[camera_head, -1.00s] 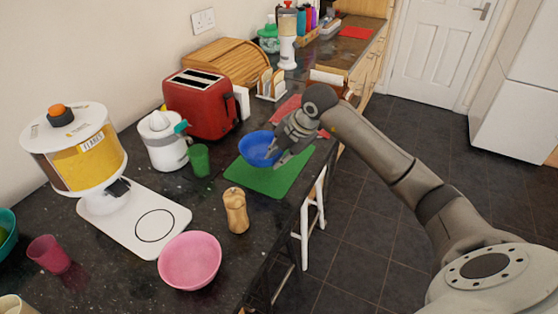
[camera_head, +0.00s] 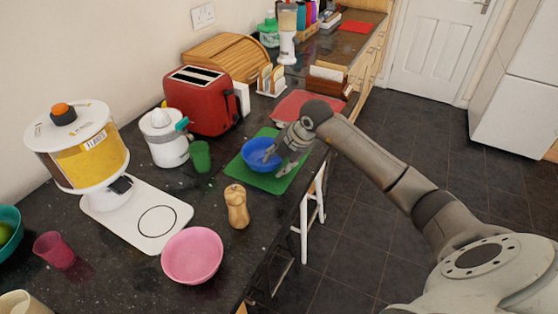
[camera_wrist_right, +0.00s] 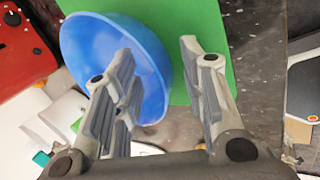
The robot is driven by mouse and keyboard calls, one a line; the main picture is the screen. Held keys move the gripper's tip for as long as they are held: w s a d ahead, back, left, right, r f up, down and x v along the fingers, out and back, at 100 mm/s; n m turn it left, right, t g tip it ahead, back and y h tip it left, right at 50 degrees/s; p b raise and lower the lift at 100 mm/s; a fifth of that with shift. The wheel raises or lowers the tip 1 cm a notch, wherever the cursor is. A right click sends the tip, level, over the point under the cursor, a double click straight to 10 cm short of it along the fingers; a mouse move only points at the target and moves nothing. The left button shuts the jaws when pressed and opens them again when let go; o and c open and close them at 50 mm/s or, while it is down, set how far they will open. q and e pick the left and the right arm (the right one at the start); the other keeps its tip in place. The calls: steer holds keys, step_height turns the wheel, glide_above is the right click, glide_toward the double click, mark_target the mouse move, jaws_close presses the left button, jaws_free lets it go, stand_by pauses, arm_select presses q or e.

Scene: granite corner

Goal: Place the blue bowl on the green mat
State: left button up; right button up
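My right gripper (camera_head: 278,163) is at the bowl's right side. In the right wrist view, the gripper (camera_wrist_right: 160,92) has its fingers apart. One finger is inside the bowl (camera_wrist_right: 85,45) and the other is outside, above the mat (camera_wrist_right: 230,60), with the rim between them and a gap to the outer finger. My left gripper is not in view.
A green cup (camera_head: 200,157), a wooden shaker (camera_head: 237,207) and a pink bowl (camera_head: 192,256) stand near the mat. A red toaster (camera_head: 203,103) and a white juicer (camera_head: 165,140) stand behind. A red tray (camera_head: 300,103) lies beyond the mat. The counter's front edge is close to the mat's right.

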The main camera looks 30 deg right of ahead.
steer(key=b+v, duration=0.2)
steer(key=v, duration=1)
